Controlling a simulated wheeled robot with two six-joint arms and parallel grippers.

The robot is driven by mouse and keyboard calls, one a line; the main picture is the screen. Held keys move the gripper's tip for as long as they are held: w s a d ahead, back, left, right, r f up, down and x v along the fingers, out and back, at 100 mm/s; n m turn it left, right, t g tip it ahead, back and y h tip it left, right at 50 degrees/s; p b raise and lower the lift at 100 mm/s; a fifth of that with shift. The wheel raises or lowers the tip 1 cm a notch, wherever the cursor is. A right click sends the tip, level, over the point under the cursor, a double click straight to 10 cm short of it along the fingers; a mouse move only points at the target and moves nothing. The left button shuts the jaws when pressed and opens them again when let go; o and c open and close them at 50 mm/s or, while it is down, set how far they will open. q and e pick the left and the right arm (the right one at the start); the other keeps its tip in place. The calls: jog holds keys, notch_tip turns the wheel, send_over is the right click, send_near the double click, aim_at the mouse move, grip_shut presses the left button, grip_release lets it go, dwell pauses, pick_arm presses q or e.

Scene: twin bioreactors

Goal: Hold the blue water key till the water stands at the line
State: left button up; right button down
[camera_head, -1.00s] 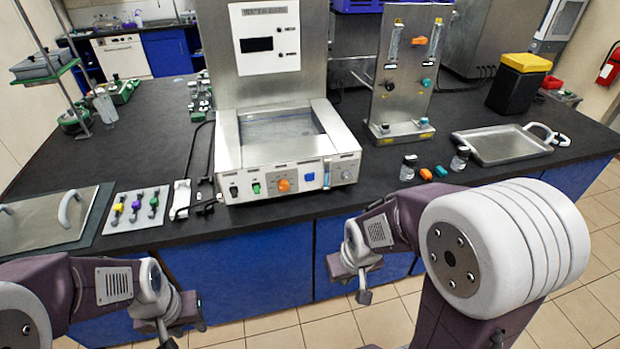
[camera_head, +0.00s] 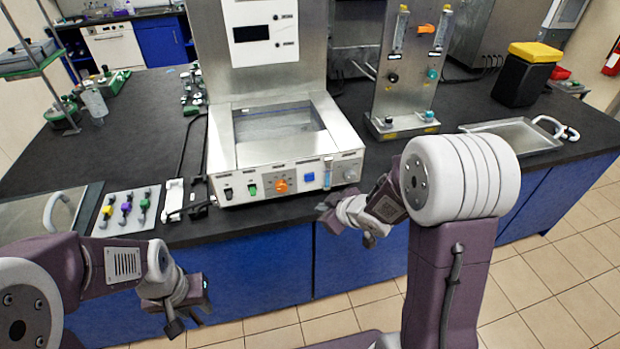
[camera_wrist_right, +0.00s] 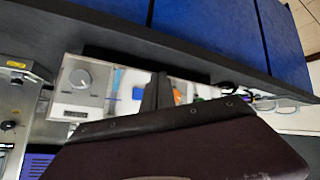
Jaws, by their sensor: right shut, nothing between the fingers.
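The white water bath (camera_head: 225,160) stands on the bench, with a tank set in its top. The blue water key (camera_head: 309,177) is a square on its front panel, right of the orange knob (camera_head: 281,185). A narrow sight gauge (camera_head: 327,172) with blue in it is right of the key; its level and line are too small to read. My right gripper (camera_head: 325,212) is shut and empty, below and in front of the panel, apart from the key. In the right wrist view the key (camera_wrist_right: 137,93) shows beside the dark fingers. My left gripper (camera_head: 188,312) hangs before the bench front; its jaws are unclear.
A grey knob (camera_head: 349,174) sits right of the gauge; green and black switches are at the panel's left. A tray with coloured keys (camera_head: 124,212) lies left of the bath. A steel flowmeter stand (camera_head: 405,110) and a metal tray (camera_head: 515,136) are to the right.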

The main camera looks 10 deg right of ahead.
jog(key=p, duration=0.3)
send_near(306, 182)
notch_tip(306, 182, down, 4)
jog(key=w, duration=0.1)
jog(key=shift+w+a+f, duration=0.2)
jog(key=shift+w+a, duration=0.25)
jog(key=shift+w, duration=0.35)
dwell(1.1)
jog(key=shift+w+p, duration=0.45)
jog(key=shift+p, duration=0.05)
jog(key=shift+w+p, duration=0.35)
jog(key=shift+w, duration=0.05)
dwell(4.2)
